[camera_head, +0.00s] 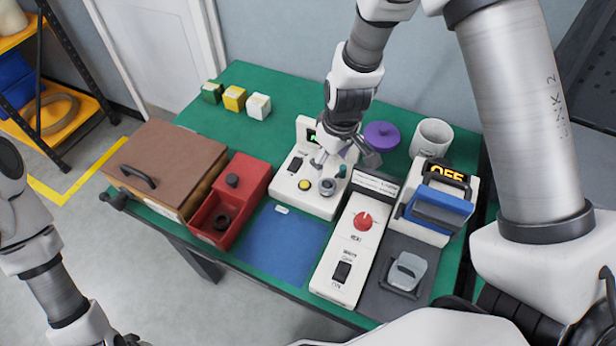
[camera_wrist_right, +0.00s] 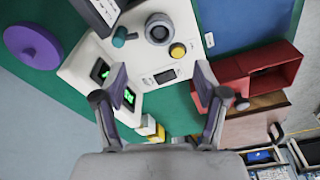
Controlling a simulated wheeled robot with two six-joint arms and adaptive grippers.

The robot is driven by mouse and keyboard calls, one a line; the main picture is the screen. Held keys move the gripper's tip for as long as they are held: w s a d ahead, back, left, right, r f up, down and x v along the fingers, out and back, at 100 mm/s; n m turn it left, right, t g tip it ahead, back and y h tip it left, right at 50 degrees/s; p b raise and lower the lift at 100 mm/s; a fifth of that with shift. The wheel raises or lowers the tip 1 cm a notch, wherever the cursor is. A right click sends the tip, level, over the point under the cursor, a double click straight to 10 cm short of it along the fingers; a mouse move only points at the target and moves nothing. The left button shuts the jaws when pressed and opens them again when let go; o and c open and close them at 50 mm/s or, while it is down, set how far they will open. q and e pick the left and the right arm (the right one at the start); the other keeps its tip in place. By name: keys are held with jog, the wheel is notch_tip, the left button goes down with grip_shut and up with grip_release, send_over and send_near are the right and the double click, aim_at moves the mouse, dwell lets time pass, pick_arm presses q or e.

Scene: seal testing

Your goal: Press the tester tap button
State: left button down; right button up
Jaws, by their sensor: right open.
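The white tester (camera_head: 316,200) stands on the green table. Its front face carries a yellow round button (camera_head: 305,184), a grey round fitting (camera_head: 328,187) and a small teal part (camera_head: 341,172). My right gripper (camera_head: 345,163) is open and empty above the tester's rear half. In the right wrist view the yellow button (camera_wrist_right: 178,50), grey fitting (camera_wrist_right: 159,30) and teal part (camera_wrist_right: 121,37) lie beyond the spread fingers (camera_wrist_right: 162,82). No contact with the button shows. My left gripper (camera_head: 128,340) barely shows at the bottom edge; its fingers are cut off.
A red bin (camera_head: 255,175) and brown-lidded box (camera_head: 165,155) stand left of the tester. A heat unit (camera_head: 345,245) with a red knob, a blue-handled sealer (camera_head: 440,208), a purple lid (camera_head: 381,134) and a white mug (camera_head: 432,138) stand right. A blue mat (camera_head: 280,245) lies in front.

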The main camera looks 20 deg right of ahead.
dwell(0.4)
grip_shut()
dwell(1.2)
